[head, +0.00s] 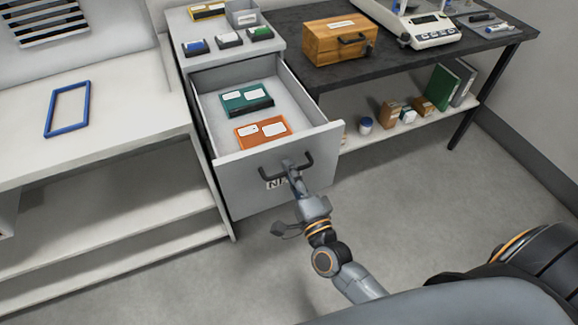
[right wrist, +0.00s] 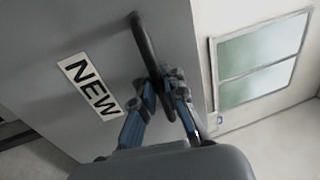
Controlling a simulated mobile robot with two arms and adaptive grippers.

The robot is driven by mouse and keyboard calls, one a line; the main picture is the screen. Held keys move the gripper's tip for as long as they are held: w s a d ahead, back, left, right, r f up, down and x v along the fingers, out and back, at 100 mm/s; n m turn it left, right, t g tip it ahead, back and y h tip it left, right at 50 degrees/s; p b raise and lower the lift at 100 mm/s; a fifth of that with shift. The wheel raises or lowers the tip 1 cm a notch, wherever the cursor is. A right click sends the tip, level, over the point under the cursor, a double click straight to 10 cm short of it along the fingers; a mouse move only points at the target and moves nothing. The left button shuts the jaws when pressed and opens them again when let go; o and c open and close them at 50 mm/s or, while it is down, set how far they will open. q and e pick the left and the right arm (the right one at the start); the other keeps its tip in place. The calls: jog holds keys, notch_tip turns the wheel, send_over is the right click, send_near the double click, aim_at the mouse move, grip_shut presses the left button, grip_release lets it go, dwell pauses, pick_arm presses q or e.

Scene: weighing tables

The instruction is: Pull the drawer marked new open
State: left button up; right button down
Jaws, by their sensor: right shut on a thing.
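The drawer marked new (head: 236,182) stands open from the grey cabinet in the head view, pulled well out. Its dark bar handle (head: 307,160) is on the front face. The label NEW (right wrist: 89,85) reads clearly in the right wrist view and is partly hidden by my gripper in the head view. My right gripper (head: 290,168) is shut on the handle, its fingers around the bar (right wrist: 145,50) in the right wrist view. A green box (head: 246,99) and an orange box (head: 262,132) with white labels lie inside the drawer. My left gripper is not in view.
Small boxes and a grey bin (head: 243,14) sit on the cabinet top. A wooden box (head: 339,40) and a scale (head: 432,30) stand on the dark table to the right. A blue frame (head: 68,109) lies on the white bench at left. The floor before the drawer is clear.

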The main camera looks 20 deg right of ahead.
jog(key=shift+f, duration=0.15)
jog(key=c, duration=1.7)
grip_release()
jog(key=shift+s, duration=0.1)
jog(key=s+f, duration=0.2)
jog(key=s, duration=0.9)
jog(key=shift+s+d, duration=0.2)
jog(key=shift+s, duration=0.1)
